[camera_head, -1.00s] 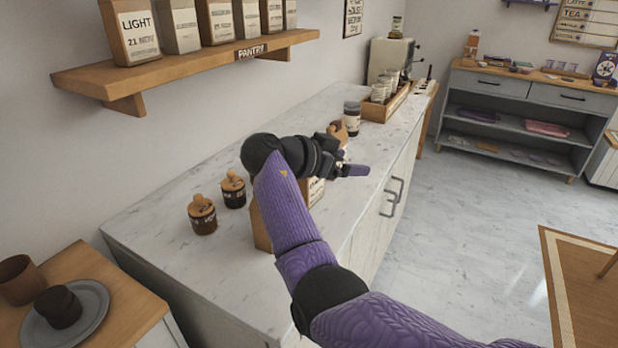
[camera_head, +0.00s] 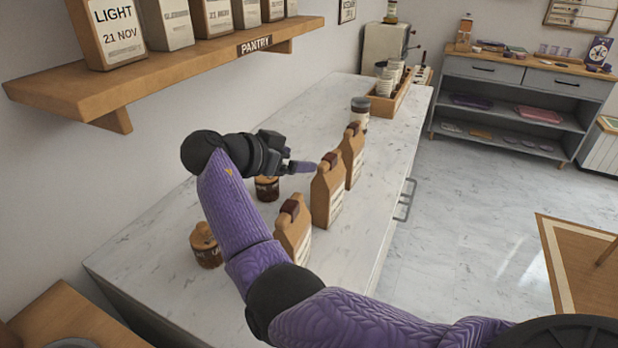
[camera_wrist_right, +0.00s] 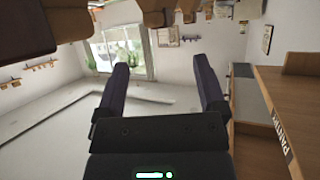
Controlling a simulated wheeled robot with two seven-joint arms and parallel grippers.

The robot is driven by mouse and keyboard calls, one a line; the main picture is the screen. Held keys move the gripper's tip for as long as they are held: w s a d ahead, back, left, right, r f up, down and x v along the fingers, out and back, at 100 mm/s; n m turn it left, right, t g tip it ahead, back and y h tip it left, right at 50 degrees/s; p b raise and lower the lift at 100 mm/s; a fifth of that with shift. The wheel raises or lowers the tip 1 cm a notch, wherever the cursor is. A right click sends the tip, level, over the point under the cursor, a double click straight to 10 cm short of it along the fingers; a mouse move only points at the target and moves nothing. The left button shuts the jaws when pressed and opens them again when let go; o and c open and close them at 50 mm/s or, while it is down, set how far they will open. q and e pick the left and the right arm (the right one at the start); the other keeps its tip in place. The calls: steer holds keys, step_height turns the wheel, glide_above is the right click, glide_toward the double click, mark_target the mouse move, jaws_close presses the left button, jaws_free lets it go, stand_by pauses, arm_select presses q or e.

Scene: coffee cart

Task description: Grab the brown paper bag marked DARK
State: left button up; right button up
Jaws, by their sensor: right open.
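Three brown paper bags stand upright in a row on the marble counter: a near one (camera_head: 293,238), a middle one (camera_head: 328,193) and a far one (camera_head: 353,155). Their label writing is too small or turned away to read, so I cannot tell which is marked DARK. My right gripper (camera_head: 300,167) is above the counter, just left of the middle bag in the picture, pointing right. In the right wrist view the gripper (camera_wrist_right: 163,88) is open with nothing between its fingers. My left gripper is not in view.
Two dark jars with wooden lids, a near one (camera_head: 207,246) and a far one (camera_head: 267,188), stand left of the bags. A pantry shelf (camera_head: 190,60) with labelled bags, one reading LIGHT, hangs on the left. A wooden tray (camera_head: 398,103) is farther back on the counter.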

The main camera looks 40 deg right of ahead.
mark_target(325, 159)
steer(key=b+x, duration=0.1)
steer(key=x, duration=0.9)
steer(key=shift+r, duration=0.1)
jaws_close()
stand_by(1.0)
